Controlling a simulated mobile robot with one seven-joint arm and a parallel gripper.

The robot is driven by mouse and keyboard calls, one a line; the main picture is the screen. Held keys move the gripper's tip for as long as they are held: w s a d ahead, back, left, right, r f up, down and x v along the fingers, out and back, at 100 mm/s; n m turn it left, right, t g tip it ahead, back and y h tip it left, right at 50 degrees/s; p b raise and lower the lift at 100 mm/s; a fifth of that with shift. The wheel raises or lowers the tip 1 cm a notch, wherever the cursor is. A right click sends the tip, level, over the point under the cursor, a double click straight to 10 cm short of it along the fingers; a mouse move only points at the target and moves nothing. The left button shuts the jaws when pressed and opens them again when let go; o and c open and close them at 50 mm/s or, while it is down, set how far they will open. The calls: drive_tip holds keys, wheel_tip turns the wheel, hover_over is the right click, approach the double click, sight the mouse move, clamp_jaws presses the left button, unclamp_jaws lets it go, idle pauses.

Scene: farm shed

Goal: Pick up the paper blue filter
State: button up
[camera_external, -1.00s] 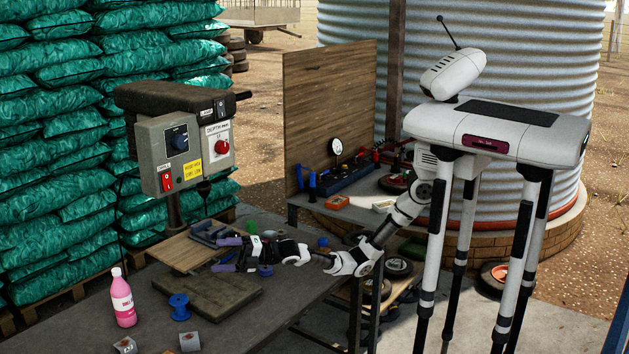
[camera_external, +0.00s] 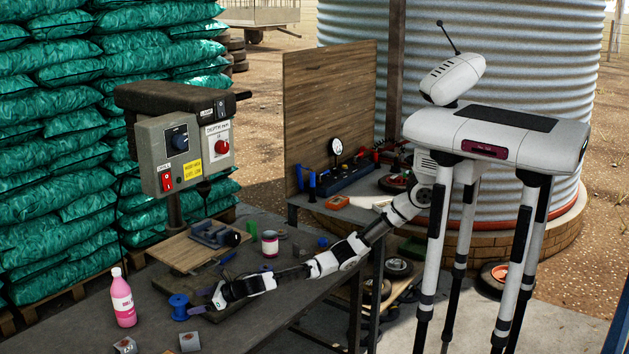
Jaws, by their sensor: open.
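A blue, spool-shaped object with wide ends (camera_external: 179,307) stands on the dark workbench (camera_external: 200,338). It may be the paper blue filter, but I cannot read any marking on it. My gripper (camera_external: 203,305) is open, low over the bench just to the right of this blue object. Its purple finger pads are near the object's right side. I cannot tell whether they touch it. My arm reaches in from the right and covers part of the bench. A smaller blue item (camera_external: 322,242) sits far back on the bench.
A pink bottle (camera_external: 123,300) stands left of the blue object. Small grey blocks (camera_external: 190,342) lie in front. A drill press (camera_external: 185,150) with a vise (camera_external: 213,234) stands behind. A white and red can (camera_external: 270,244) stands beyond my arm.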

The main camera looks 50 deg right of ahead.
sight(179, 299)
drive_tip(key=shift+w+a+b, duration=0.5)
drive_tip(key=shift+w, duration=0.2)
drive_tip(key=w+a+b, duration=0.1)
drive_tip(key=b, duration=0.1)
drive_tip(key=w+b, duration=0.2)
drive_tip(key=w+a+b, duration=0.1)
drive_tip(key=b, duration=0.2)
drive_tip(key=shift+w+a+f, duration=0.15)
drive_tip(key=shift+a+f, duration=0.15)
drive_tip(key=shift+a, duration=0.05)
drive_tip(key=shift+w+a+r+b, duration=0.1)
drive_tip(key=shift+w+b, duration=0.1)
drive_tip(key=shift+b, duration=0.1)
drive_tip(key=c, duration=1.1)
drive_tip(key=shift+o, duration=0.2)
drive_tip(key=shift+r+p, duration=0.2)
drive_tip(key=shift+p, duration=0.1)
